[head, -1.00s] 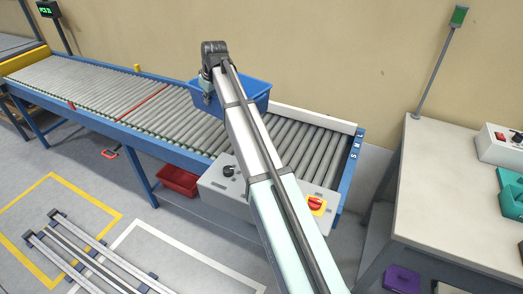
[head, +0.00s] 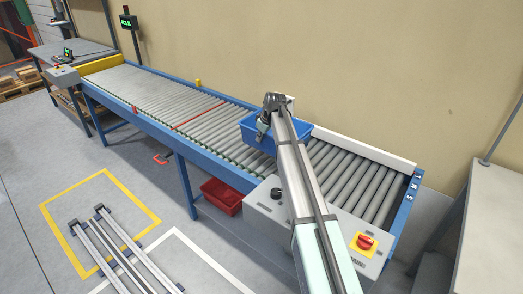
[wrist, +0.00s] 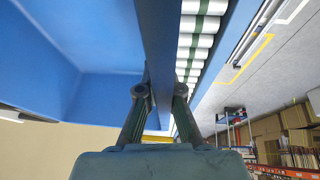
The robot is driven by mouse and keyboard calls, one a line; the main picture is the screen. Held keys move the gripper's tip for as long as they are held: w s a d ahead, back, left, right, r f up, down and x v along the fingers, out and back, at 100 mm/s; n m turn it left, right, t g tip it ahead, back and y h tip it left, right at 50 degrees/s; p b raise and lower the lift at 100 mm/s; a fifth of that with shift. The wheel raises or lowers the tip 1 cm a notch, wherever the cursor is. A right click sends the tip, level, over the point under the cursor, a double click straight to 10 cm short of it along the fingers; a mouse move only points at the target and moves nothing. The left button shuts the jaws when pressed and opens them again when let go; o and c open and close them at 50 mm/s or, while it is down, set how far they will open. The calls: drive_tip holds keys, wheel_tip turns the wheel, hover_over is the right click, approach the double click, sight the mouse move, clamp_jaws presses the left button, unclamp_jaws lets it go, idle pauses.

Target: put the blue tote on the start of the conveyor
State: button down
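The blue tote (head: 262,137) is over the rollers of the conveyor (head: 215,121), between its red line and its right end. I cannot tell whether its base touches the rollers. My gripper (head: 264,120) is at the tote's near left side, partly hidden by the arm. In the wrist view, the tote's inside (wrist: 60,60) fills the left, and my gripper (wrist: 160,95) has a finger on each side of the tote wall, closed on it. The fingertips are partly hidden behind the rim.
A grey control box (head: 268,201) with a red knob (head: 365,242) is on the conveyor's near side. A red bin (head: 221,196) stands below. A white guard (head: 375,152) lines the back right. Rollers are clear left and right of the tote. A grey bench (head: 490,230) stands right.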

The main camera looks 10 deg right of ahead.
sight(260, 150)
drive_tip(key=shift+f+p, duration=0.4)
drive_tip(key=shift+f, duration=3.2)
drive_tip(key=c, duration=1.3)
unclamp_jaws()
drive_tip(key=b+v, duration=0.1)
drive_tip(key=v, duration=1.1)
